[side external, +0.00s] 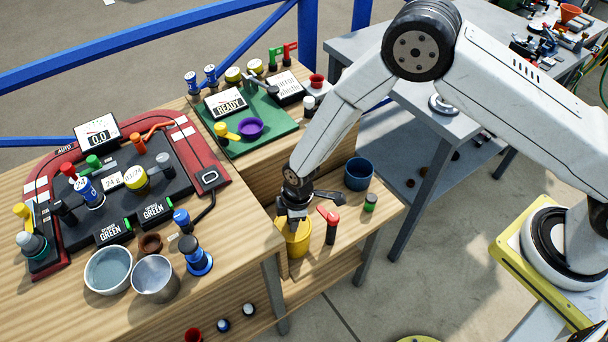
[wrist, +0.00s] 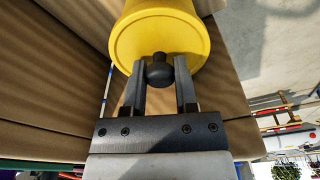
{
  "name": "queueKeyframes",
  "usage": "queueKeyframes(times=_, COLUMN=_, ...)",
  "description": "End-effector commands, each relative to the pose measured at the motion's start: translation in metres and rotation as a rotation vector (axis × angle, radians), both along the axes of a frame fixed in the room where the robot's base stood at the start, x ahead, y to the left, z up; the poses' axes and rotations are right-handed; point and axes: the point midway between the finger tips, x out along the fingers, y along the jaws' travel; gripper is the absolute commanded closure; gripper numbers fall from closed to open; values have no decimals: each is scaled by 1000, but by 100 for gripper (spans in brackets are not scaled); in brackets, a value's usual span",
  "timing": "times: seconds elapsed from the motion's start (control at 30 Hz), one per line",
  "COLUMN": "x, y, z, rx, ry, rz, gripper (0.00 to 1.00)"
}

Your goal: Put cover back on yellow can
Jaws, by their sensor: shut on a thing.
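The yellow can (side external: 298,242) stands on the lower wooden shelf, directly below my gripper (side external: 293,213). In the wrist view, my gripper (wrist: 160,74) is shut on the dark knob (wrist: 159,72) of the yellow cover (wrist: 150,38). The cover is at the can's top end, and its round rim lines up closely with the can. I cannot tell whether it is fully seated or slightly above. My gripper hides much of the can's top in the side view.
A blue cup (side external: 359,174), a red-topped dark item (side external: 331,229) and a green-banded small can (side external: 370,203) stand right of the yellow can. The higher wooden table left holds a red-edged panel (side external: 208,177), two metal bowls (side external: 108,270) (side external: 155,279) and a blue-based knob (side external: 196,262).

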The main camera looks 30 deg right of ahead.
Motion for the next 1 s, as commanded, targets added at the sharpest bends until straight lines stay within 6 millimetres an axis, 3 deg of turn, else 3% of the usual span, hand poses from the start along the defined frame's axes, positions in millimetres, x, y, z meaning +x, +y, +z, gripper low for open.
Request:
queueKeyframes(times=0.9, x=0, y=0, z=-1, rx=0, ry=0, rz=0, gripper=100)
queueKeyframes(times=0.93, x=0, y=0, z=-1, rx=0, ry=0, rz=0, gripper=61)
queueKeyframes(times=1.0, x=0, y=0, z=-1, rx=0, ry=0, rz=0, gripper=39)
